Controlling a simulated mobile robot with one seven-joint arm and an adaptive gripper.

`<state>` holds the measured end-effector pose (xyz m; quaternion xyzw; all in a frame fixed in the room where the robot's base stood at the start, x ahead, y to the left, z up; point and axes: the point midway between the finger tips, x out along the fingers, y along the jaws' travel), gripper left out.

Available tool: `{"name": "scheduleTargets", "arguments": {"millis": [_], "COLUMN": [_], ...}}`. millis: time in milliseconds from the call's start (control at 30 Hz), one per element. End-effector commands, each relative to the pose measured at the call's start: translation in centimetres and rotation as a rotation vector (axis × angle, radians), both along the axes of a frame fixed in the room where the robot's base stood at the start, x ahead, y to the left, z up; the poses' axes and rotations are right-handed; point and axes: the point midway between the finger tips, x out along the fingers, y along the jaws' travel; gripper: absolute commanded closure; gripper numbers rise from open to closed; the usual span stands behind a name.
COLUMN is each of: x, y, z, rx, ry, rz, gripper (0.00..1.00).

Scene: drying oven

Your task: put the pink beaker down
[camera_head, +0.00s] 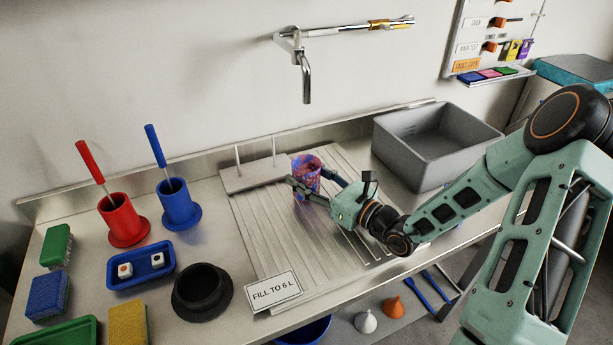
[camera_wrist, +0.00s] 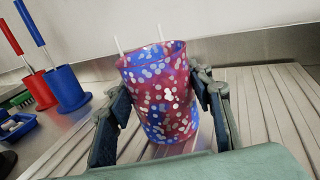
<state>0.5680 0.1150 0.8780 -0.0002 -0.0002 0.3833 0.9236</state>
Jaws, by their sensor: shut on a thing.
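The pink beaker (camera_head: 306,172) is a pink-and-blue speckled open cup. It is upright over the ridged metal drainboard (camera_head: 262,232), just in front of a grey rack with two white pegs (camera_head: 252,174). My gripper (camera_head: 311,181) comes in from the right and is shut on the beaker, one finger on each side. In the wrist view the beaker (camera_wrist: 160,95) fills the space between the fingers. Its lower edge is partly hidden by my gripper, and I cannot tell whether its base touches the drainboard.
A grey sink basin (camera_head: 435,145) is at the right. Red (camera_head: 122,220) and blue (camera_head: 180,205) brush holders, a dice tray (camera_head: 141,266) and a black ring-shaped pot (camera_head: 202,292) are left.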

Motion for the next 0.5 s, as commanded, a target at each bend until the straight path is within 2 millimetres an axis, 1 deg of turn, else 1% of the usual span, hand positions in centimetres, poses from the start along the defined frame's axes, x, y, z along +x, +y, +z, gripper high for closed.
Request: {"name": "scheduleTargets", "arguments": {"millis": [133,167,300,500], "x": [-0.01,-0.01,-0.01,-0.02], "y": [0.01,0.01,0.00,-0.01], "z": [-0.44,-0.37,-0.33,-0.32], "rx": [0.001,0.000,0.000,0.000], "ry": [0.001,0.000,0.000,0.000], "rz": [0.000,0.000,0.000,0.000], "gripper": [0.75,0.51,0.35,0.35]}}
